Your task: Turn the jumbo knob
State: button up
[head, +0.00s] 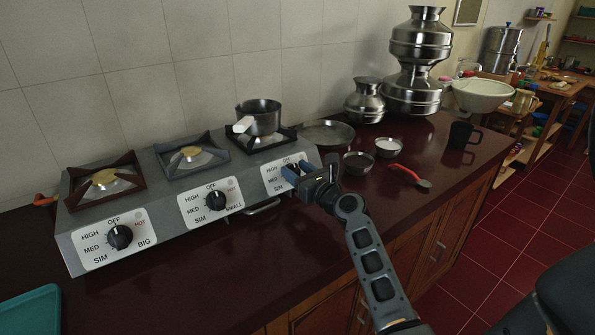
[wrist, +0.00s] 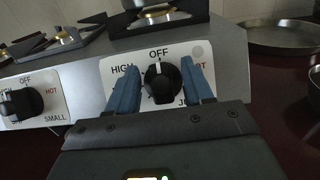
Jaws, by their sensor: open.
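The jumbo knob (wrist: 162,84) is black and sits on the white right-hand panel (wrist: 114,68) of the stove, with "OFF" above it and part of "JU" readable at lower right. Its white mark points up toward OFF. My gripper (wrist: 161,74) is open, with one blue finger on each side of the knob; whether they touch it is unclear. In the head view my gripper (head: 297,171) reaches the right end of the stove front and hides the knob.
The grey three-burner stove (head: 160,222) has a BIG knob (head: 119,237) and a SMALL knob (head: 216,200). A dark pot (head: 262,118) with a pale handle stands on the right burner. Bowls (head: 388,147), a red-handled utensil (head: 404,173) and a black mug (head: 460,135) lie right of it.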

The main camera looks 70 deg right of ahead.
jog(key=shift+c, duration=0.3)
grip_shut()
jog(key=shift+n+y, duration=0.3)
jog(key=shift+n, duration=0.1)
jog(key=n+t+y+b, duration=0.1)
jog(key=n+b, duration=0.1)
jog(key=n, duration=0.1)
jog(key=shift+f+y, duration=0.1)
jog(key=shift+y, duration=0.3)
jog(key=n+y, duration=0.1)
jog(key=n, duration=0.3)
jog(key=shift+a+y, duration=0.1)
jog(key=shift+y, duration=0.3)
jog(key=n+y, duration=0.2)
jog(key=n, duration=0.3)
jog(key=shift+y+p, duration=0.35)
jog(key=shift+y, duration=0.05)
jog(key=shift+n+g+y+p, duration=0.3)
jog(key=shift+n+y, duration=0.2)
jog(key=shift+n, duration=0.7)
